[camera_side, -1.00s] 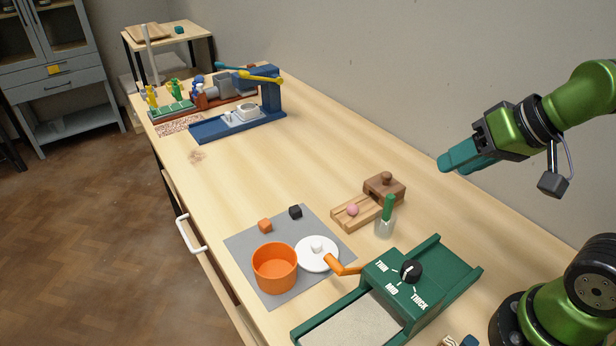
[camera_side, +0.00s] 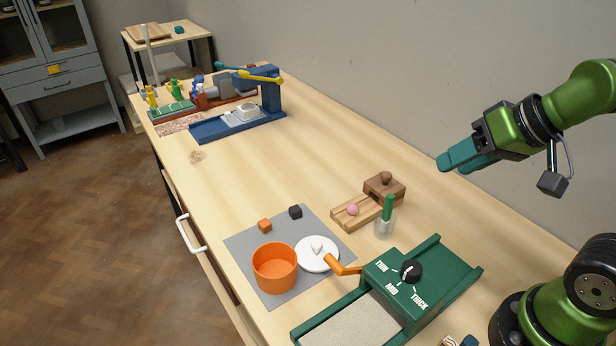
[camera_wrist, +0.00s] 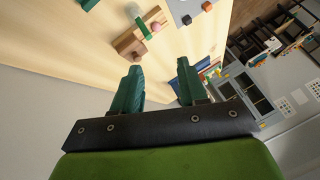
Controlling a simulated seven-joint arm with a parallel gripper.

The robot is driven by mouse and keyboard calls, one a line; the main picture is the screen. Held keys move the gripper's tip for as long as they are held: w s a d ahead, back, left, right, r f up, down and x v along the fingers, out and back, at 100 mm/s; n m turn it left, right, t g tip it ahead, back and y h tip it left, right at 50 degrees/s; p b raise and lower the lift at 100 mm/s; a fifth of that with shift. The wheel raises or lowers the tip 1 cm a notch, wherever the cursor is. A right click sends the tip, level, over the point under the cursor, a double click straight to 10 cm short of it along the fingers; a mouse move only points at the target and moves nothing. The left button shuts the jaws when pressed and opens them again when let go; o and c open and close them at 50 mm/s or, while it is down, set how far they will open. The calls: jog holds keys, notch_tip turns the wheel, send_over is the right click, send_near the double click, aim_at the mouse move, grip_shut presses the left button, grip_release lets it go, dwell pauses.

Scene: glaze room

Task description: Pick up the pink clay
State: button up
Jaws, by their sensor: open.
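The pink clay (camera_side: 352,210) is a small ball in the side view. It sits on a light wooden block (camera_side: 345,217), in front of a darker wooden part with a round knob. It also shows small near the top of the wrist view (camera_wrist: 156,27). My gripper (camera_side: 444,163) has teal fingers and hangs in the air to the right of the clay and above the table, well apart from it. In the wrist view my gripper (camera_wrist: 160,72) has its two fingers spread with nothing between them.
A clear cup with a green-handled tool (camera_side: 386,215) stands close right of the clay. An orange pot (camera_side: 275,268) and a white lid (camera_side: 317,262) are on a grey mat (camera_side: 290,293). A green roller machine (camera_side: 448,268) is in front. The table's middle is clear.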

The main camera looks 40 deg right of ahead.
jog(key=shift+o, duration=0.8)
jog(key=n+g+h, duration=0.2)
jog(key=n+g, duration=0.2)
jog(key=g, duration=0.3)
send_over(355, 208)
jog(key=f, duration=1.6)
jog(key=shift+a+f, duration=0.2)
jog(key=shift+a, duration=0.1)
jog(key=shift+d+f, duration=0.15)
jog(key=shift+f, duration=1.25)
jog(key=shift+d+f, duration=0.15)
jog(key=shift+f, duration=1.2)
